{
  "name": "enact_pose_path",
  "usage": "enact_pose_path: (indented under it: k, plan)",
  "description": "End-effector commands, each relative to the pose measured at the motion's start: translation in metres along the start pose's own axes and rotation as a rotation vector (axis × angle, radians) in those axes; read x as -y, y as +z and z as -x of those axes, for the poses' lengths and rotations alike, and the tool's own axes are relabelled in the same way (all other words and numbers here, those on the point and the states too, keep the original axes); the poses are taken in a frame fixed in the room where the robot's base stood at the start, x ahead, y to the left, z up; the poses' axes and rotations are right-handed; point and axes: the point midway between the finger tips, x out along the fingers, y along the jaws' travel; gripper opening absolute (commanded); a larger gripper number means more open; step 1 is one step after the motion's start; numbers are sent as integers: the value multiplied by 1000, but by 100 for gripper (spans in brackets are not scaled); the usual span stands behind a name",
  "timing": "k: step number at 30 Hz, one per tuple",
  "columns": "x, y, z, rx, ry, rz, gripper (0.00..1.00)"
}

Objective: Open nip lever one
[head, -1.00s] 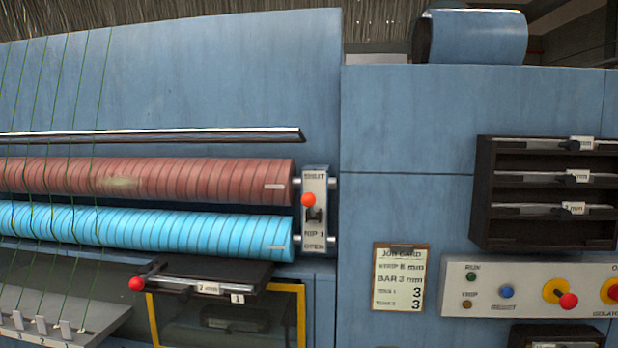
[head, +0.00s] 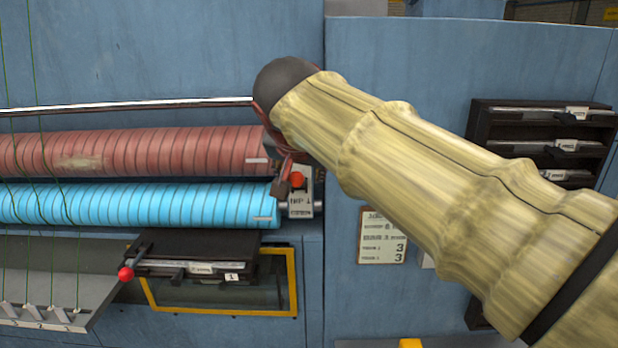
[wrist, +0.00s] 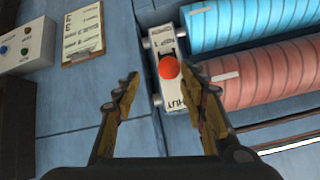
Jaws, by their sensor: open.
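Nip lever one has a red ball knob (head: 297,180) on a pale plate (head: 301,209) at the right end of the rollers. In the wrist view the plate appears upside down, with SHUT at the bottom, and the knob (wrist: 169,67) shows near its middle. My gripper (wrist: 161,78) is open and empty, its two fingers to either side of the knob in that view. I cannot tell whether they touch it. In the head view my gripper (head: 287,176) is over the upper plate and hides the SHUT end.
The red roller (head: 130,151) and blue roller (head: 130,205) run left from the plate. A job card (head: 382,237) hangs to the right. Below is a dark tray (head: 205,245) with a red-knobbed handle (head: 126,273). A dark rack (head: 485,120) is partly behind my arm.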

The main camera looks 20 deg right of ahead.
Motion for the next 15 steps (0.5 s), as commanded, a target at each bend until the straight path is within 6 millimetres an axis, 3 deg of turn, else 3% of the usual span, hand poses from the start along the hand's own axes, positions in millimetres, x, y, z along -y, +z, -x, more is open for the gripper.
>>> enact_pose_path:
  k: [7, 15]
  plan:
    - [7, 5, -16, 10, 9, -48, 42]
    - [8, 6, -57, 11, 9, -47, 42]
